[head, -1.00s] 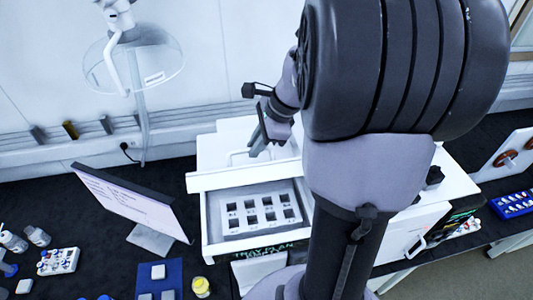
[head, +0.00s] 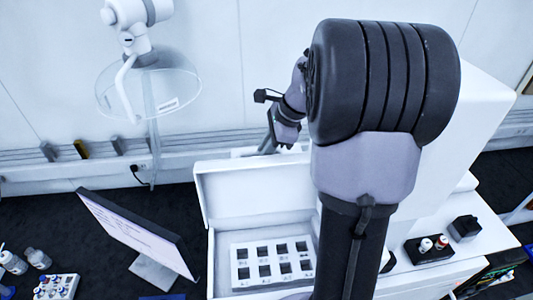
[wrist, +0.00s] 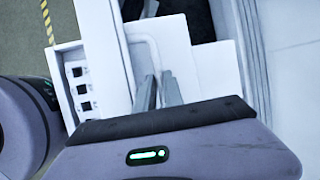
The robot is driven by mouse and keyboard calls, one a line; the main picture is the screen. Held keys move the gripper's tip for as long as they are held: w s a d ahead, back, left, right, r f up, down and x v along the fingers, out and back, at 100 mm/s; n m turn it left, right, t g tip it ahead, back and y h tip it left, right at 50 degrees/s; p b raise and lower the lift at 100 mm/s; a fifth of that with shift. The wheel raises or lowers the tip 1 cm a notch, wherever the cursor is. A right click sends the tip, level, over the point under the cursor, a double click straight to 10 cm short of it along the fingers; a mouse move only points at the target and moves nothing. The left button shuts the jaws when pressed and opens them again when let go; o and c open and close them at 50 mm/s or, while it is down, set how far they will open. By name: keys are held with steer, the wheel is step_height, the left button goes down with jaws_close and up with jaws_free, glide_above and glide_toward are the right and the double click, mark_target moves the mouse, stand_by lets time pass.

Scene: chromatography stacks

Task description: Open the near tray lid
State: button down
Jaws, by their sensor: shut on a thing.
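The near tray is a white box (head: 222,258) holding a block with square wells (head: 272,264). Its white lid (head: 255,186) stands raised at the back of the box, with its inner face towards the head camera. My gripper (head: 268,148) is behind the lid's top edge; its fingertips are partly hidden there. In the wrist view my gripper (wrist: 158,92) is shut on the white bar handle (wrist: 146,42) on the lid's outer side. The wells show beyond the lid at the left of that view.
A tilted monitor (head: 138,230) stands left of the tray. A clear dome hood (head: 148,95) hangs at the upper left. My arm hides the tray's right side. A small black rack (head: 430,248) stands on the white surface to the right.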

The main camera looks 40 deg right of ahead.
steer(key=shift+w+d, duration=0.2)
steer(key=shift+w, duration=0.15)
stand_by(0.3)
steer(key=c, duration=1.6)
jaws_free()
steer(key=shift+w, duration=0.1)
steer(key=shift+o, duration=0.7)
steer(key=shift+w+d+f, duration=0.1)
steer(key=shift+w+f, duration=0.05)
steer(key=shift+w, duration=0.1)
steer(key=shift+s, duration=0.25)
steer(key=v, duration=1.7)
steer(key=shift+r, duration=0.2)
